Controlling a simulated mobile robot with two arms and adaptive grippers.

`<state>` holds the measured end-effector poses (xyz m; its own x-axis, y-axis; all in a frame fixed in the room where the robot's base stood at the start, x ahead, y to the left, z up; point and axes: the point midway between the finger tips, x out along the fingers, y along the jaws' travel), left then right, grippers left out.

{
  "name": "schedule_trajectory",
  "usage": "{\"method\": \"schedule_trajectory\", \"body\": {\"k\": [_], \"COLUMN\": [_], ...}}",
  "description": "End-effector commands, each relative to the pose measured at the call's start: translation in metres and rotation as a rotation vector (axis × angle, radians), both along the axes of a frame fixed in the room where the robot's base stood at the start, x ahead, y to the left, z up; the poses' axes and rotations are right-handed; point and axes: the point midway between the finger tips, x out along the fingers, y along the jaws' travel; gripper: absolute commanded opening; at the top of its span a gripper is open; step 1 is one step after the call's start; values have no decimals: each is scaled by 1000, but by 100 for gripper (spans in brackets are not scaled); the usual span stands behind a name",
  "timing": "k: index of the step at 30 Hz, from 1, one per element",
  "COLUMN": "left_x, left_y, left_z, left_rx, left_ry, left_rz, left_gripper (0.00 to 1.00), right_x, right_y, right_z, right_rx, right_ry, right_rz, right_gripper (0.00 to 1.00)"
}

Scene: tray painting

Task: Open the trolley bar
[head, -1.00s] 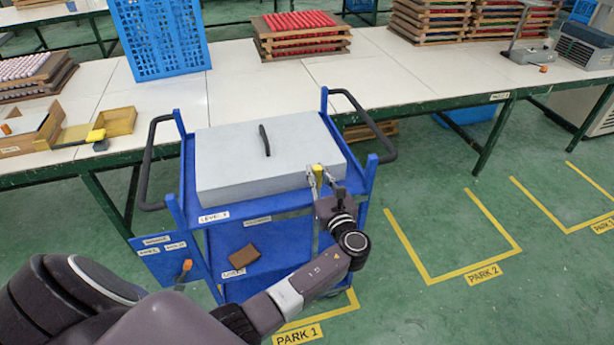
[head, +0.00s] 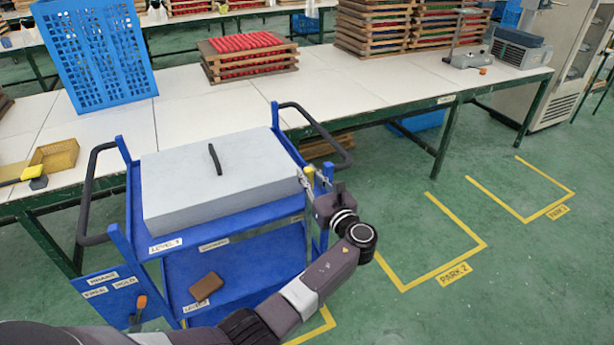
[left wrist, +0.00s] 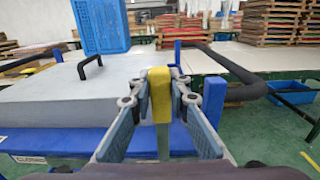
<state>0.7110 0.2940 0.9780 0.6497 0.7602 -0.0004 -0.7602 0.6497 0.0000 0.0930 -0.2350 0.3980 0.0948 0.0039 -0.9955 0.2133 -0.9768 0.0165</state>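The blue trolley (head: 232,272) stands in front of the long table, with a grey lidded box (head: 215,185) on top. The trolley bar, with a yellow top (head: 309,172), is upright by the trolley's front right corner; it also shows in the left wrist view (left wrist: 160,95). My left gripper (left wrist: 161,80) has one finger on each side of the yellow top and looks shut on it. In the head view this left gripper (head: 310,180) is partly hidden by its own wrist. A label reading CLOSED (left wrist: 30,160) is on the trolley's front edge. My right gripper is not in view.
A brown block (head: 206,287) lies on the trolley's lower shelf. The long table (head: 205,90) stands close behind, holding a blue crate (head: 97,50) and stacked trays (head: 247,57). Green floor with yellow parking lines (head: 430,272) is open to the right.

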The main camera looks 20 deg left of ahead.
Motion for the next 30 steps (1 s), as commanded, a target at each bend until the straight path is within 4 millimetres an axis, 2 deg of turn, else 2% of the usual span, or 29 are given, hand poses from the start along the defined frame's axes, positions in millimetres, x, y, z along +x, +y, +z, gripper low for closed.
{"method": "schedule_trajectory", "body": {"k": [1,5,16,30], "left_x": [0,0,-5,-63], "left_y": [0,0,-5,-74], "left_z": [-1,-1,-1,-1], "left_rx": [-2,-2,-1,-4], "left_ry": [1,1,1,2], "left_rz": [0,0,0,-1], "left_gripper": [22,35,35,35], "right_x": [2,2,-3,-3], "right_y": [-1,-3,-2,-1], "right_z": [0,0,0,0], "right_rx": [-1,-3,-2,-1], "right_ry": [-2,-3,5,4], "right_rz": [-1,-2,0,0], "right_gripper": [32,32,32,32]}}
